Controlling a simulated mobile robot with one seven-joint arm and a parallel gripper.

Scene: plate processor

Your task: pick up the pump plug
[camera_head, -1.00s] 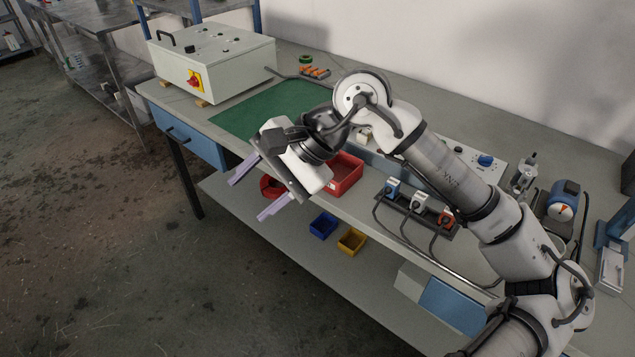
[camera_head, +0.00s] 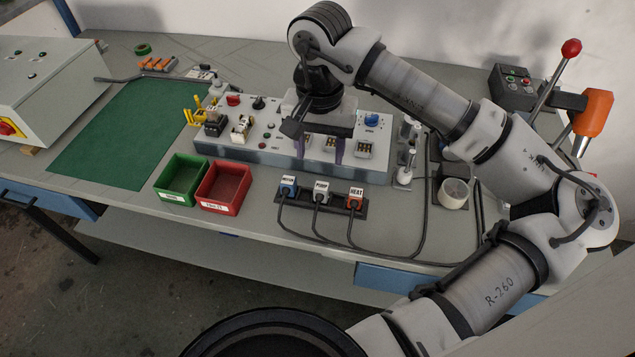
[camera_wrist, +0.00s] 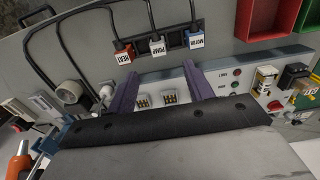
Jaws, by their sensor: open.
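The pump plug (camera_head: 321,188) is a pale plug labelled PUMP, standing in the middle of a dark rack (camera_head: 336,207) at the bench's front, with a black cable running from it. The blue motor plug (camera_head: 287,187) is to its left and the orange-red heat plug (camera_head: 355,197) to its right. My gripper (camera_head: 320,152) is open and empty, pointing down over the grey panel behind the rack. In the wrist view the pump plug (camera_wrist: 157,46) shows beyond the gap between my two purple fingers (camera_wrist: 163,82), apart from them.
The panel (camera_head: 236,154) has switches, knobs and sockets. A green bin (camera_head: 182,180) and a red bin (camera_head: 224,188) stand left of the rack. A white cup (camera_head: 454,193) and a red-knobbed lever (camera_head: 571,50) are at right.

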